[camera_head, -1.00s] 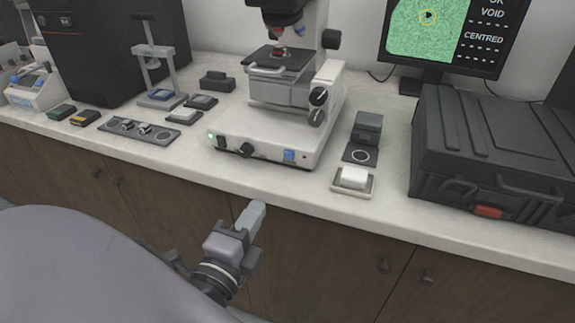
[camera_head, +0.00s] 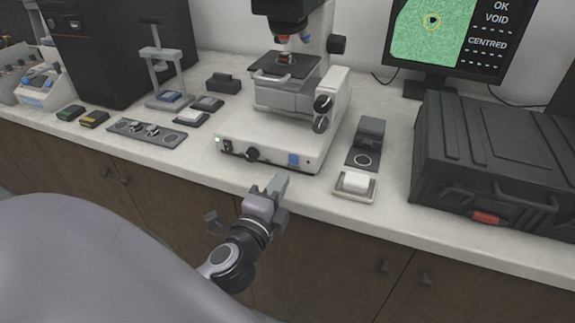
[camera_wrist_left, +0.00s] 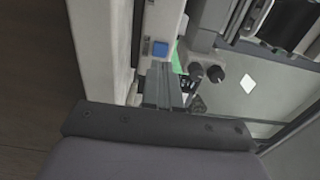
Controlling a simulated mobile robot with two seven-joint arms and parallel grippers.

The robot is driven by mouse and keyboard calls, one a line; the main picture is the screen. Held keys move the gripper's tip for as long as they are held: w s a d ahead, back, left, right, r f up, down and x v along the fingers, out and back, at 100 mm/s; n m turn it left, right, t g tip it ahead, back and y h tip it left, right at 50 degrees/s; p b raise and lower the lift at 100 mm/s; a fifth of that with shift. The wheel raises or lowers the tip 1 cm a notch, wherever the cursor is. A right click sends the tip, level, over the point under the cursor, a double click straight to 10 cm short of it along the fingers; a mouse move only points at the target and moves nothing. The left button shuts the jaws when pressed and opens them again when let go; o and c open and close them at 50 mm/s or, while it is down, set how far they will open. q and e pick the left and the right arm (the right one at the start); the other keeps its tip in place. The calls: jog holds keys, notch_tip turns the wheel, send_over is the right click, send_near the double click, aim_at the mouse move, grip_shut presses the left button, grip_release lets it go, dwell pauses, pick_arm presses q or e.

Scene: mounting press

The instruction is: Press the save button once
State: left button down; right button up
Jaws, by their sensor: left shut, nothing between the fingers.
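The save button appears to be the blue square button (camera_head: 293,159) on the front face of the white microscope base (camera_head: 240,137). It also shows in the left wrist view (camera_wrist_left: 160,48), just beyond the fingertips. My left gripper (camera_head: 278,182) is shut and empty, at the counter's front edge, a little below and in front of the blue button. In the left wrist view its closed fingers (camera_wrist_left: 162,82) point toward the button, with a small gap that I cannot measure. My right gripper is not in view.
A dish with a white block (camera_head: 355,184) and a dark stand (camera_head: 367,140) are right of the microscope. A black case (camera_head: 490,150) fills the right counter. A dark knob (camera_head: 252,155) is left of the button. The monitor (camera_head: 455,40) reads "CENTRED".

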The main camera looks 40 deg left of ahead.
aim_at(293, 161)
pick_arm(q)
jog(key=shift+p+x, duration=0.35)
jog(key=shift+x, duration=2)
